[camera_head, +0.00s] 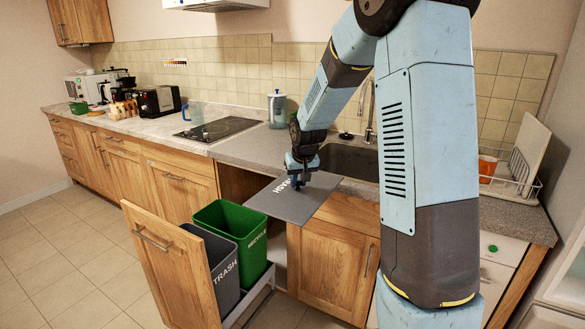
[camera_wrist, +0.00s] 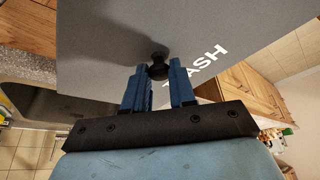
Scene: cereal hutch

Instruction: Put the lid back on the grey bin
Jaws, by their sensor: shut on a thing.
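A flat grey lid (camera_head: 288,202) marked TRASH hangs level in my gripper (camera_head: 301,181), at the front edge of the counter by the sink. In the wrist view the grey lid (camera_wrist: 110,40) fills the upper part, and my gripper (camera_wrist: 159,75) is shut on its black knob (camera_wrist: 158,66). The grey bin (camera_head: 212,262), marked TRASH, stands open in the pulled-out drawer, below and left of the lid. The lid is apart from the bin.
A green bin (camera_head: 236,222) marked RECYCLE stands beside the grey one, open and nearer the cabinet. The wooden drawer front (camera_head: 165,262) stands out into the room. A cooktop (camera_head: 218,130), a sink (camera_head: 350,160) and a dish rack (camera_head: 512,178) are on the counter. The tiled floor at left is clear.

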